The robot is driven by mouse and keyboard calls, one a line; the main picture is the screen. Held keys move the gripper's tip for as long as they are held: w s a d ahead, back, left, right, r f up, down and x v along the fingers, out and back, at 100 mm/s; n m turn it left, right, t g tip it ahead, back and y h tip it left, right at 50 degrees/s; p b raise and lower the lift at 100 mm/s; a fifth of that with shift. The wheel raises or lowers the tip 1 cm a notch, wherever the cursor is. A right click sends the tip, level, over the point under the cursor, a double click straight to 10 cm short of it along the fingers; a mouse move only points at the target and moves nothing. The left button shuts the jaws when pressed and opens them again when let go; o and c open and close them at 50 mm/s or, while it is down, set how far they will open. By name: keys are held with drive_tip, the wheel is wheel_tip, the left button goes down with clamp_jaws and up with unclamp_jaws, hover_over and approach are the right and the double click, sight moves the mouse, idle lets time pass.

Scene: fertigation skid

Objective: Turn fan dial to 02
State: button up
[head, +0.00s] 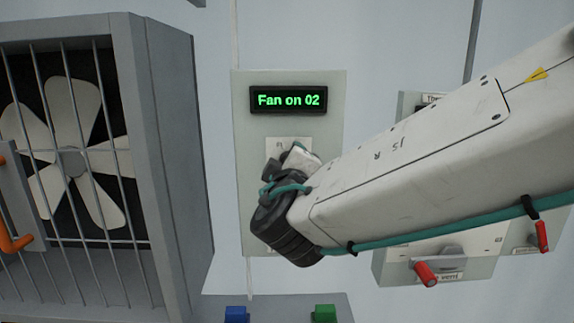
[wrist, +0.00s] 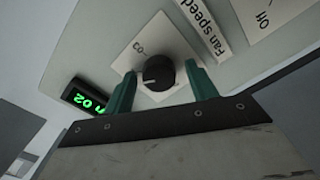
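The fan dial (wrist: 158,73) is a round black knob on a white square plate (wrist: 139,52), seen in the wrist view. A pale mark shows on the knob's lower left side. My gripper (wrist: 160,70) has its two green fingers on either side of the dial, with a visible gap on each side, so it is open. In the head view, my arm's end covers the dial, and only part of its white plate (head: 290,143) shows. The display (head: 288,100) above it reads "Fan on 02" in green; part of it also shows in the wrist view (wrist: 87,96).
A caged fan (head: 70,160) with an orange handle (head: 15,242) stands at the left. Red-handled controls (head: 426,273) are on a panel at the right, behind my arm. Blue (head: 236,314) and green (head: 325,313) blocks show at the bottom. A "Fan speed" label (wrist: 203,30) is beside the dial.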

drive_tip(key=shift+s, duration=0.1)
drive_tip(key=s, duration=0.7)
drive_tip(key=shift+s, duration=0.35)
drive_tip(key=shift+a, duration=0.1)
